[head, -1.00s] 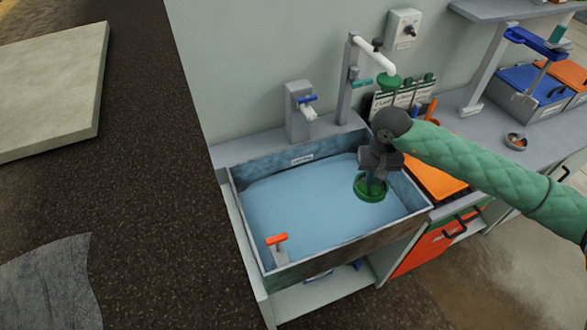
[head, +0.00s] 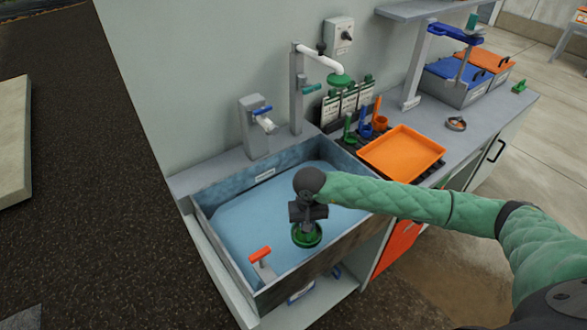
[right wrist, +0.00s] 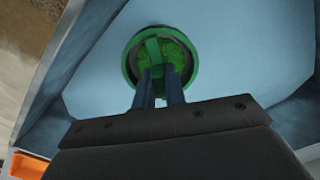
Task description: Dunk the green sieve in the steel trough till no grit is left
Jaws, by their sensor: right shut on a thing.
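The steel trough (head: 268,300) is filled with pale blue water (head: 250,222). The green sieve (head: 307,238) is in my right gripper (head: 307,224), over the right front part of the trough. In the right wrist view the sieve (right wrist: 133,60) is a round green cup with a crossbar, and my right gripper (right wrist: 160,98) is shut on that bar. A mottled green surface shows inside the sieve; I cannot tell whether grit is there. I cannot tell how deep the sieve sits in the water. My left gripper is not in view.
A lever with an orange handle (head: 260,254) stands at the trough's front left. An orange tray (head: 402,152) and green, blue and orange scoops stand on the counter to the right.

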